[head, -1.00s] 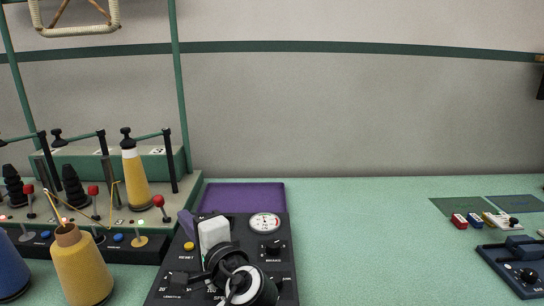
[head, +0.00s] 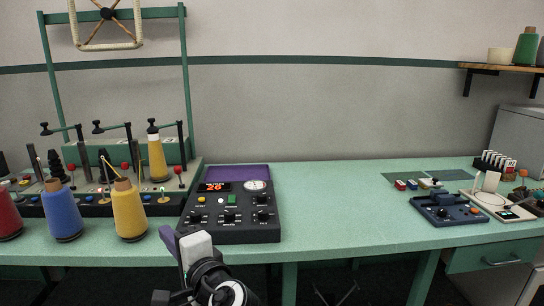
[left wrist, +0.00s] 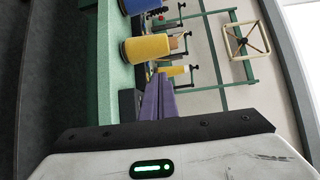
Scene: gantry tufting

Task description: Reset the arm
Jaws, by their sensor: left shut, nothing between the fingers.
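My left gripper (head: 172,241) shows at the bottom of the head view, with purple fingers and a white and black wrist. It is in front of the table's front edge, below the black control panel (head: 237,235). Its purple fingers (left wrist: 157,98) are closed together and empty in the left wrist view. The panel has a lit red display, knobs, a green button and a round dial. My right gripper is in neither view.
The green table (head: 340,205) has a wide bare middle. Red, blue (head: 62,214) and yellow (head: 128,212) thread cones stand at the left by the tufting rack (head: 110,185). A dark blue device (head: 446,210) and a white device (head: 496,205) stand at the right.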

